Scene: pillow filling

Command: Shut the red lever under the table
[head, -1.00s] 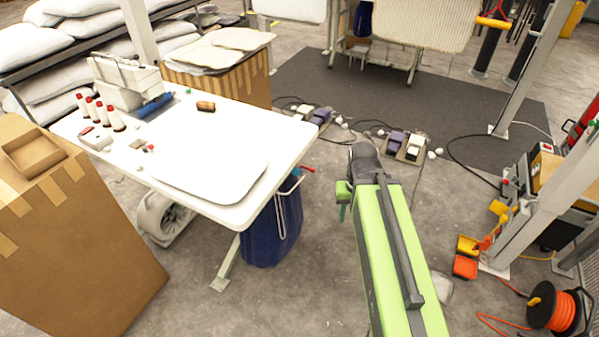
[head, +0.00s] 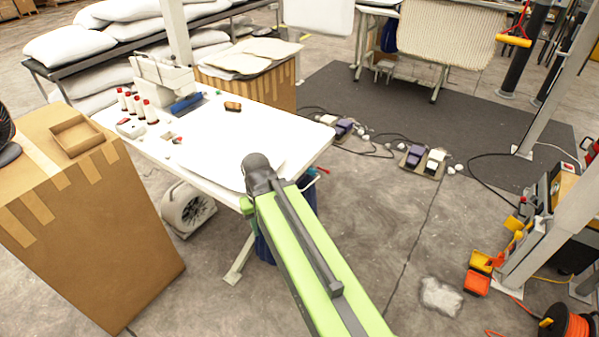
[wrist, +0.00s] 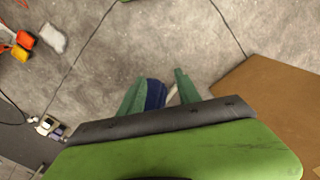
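A small red lever (head: 323,170) shows at the right edge under the white table (head: 225,145), just above a blue bin (head: 265,250). My arm crosses in front of the table and hides most of the bin in the head view. My gripper fingers are mostly hidden there behind the arm. In the wrist view my gripper (wrist: 158,78) points down, its two green fingers apart. Part of the blue bin (wrist: 155,94) shows between and beyond them. I see no red lever in the wrist view.
A tall cardboard box (head: 90,230) stands at the left. A white fan (head: 187,208) sits under the table. Foot pedals (head: 425,158) and cables lie on the dark mat. An orange cable reel (head: 567,325) is at lower right.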

